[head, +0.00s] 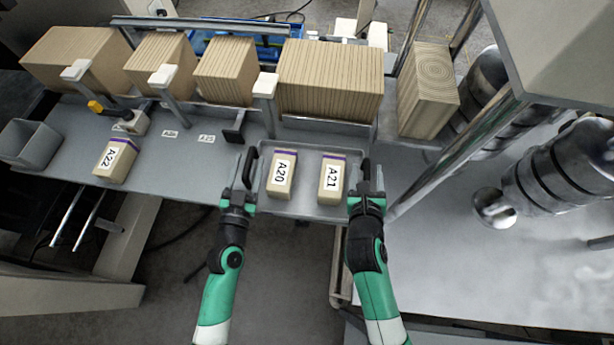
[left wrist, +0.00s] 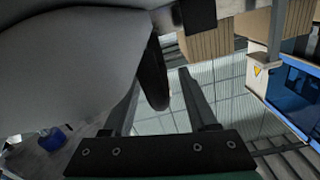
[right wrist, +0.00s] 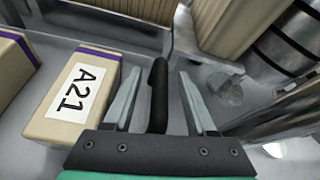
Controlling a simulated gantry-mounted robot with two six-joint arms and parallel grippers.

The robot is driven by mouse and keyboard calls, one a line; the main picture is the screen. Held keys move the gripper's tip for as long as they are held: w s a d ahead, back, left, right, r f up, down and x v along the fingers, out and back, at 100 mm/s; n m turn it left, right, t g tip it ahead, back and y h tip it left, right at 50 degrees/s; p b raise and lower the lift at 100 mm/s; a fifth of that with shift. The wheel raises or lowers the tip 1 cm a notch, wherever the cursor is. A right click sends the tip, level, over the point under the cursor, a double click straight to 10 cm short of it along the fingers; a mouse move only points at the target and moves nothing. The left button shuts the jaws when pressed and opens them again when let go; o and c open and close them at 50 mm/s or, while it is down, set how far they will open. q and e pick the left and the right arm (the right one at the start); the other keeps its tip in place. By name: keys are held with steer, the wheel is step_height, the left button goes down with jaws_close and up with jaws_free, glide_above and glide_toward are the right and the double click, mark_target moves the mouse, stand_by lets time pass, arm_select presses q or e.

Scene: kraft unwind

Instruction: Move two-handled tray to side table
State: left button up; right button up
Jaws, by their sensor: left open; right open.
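The grey two-handled tray (head: 302,211) lies on the near edge of the grey bench, carrying two tan boxes labelled A20 (head: 281,175) and A21 (head: 331,180). My left gripper (head: 245,174) is open at the tray's left end. In the left wrist view, a black handle (left wrist: 153,78) shows between its spread fingers. My right gripper (head: 366,180) is open at the right end. In the right wrist view, the black right handle (right wrist: 158,95) stands between its spread fingers, with gaps on both sides. Which surface is the side table is unclear.
A tan box labelled A22 (head: 115,160) and a grey bin (head: 32,143) are on the bench at left. Large striped tan blocks (head: 330,80) stand behind.

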arm_select(q)
jaws_close()
arm_select(e)
jaws_close()
arm_select(q)
steer(key=shift+r, duration=0.1)
arm_select(e)
steer(key=shift+r, duration=0.1)
stand_by(0.8)
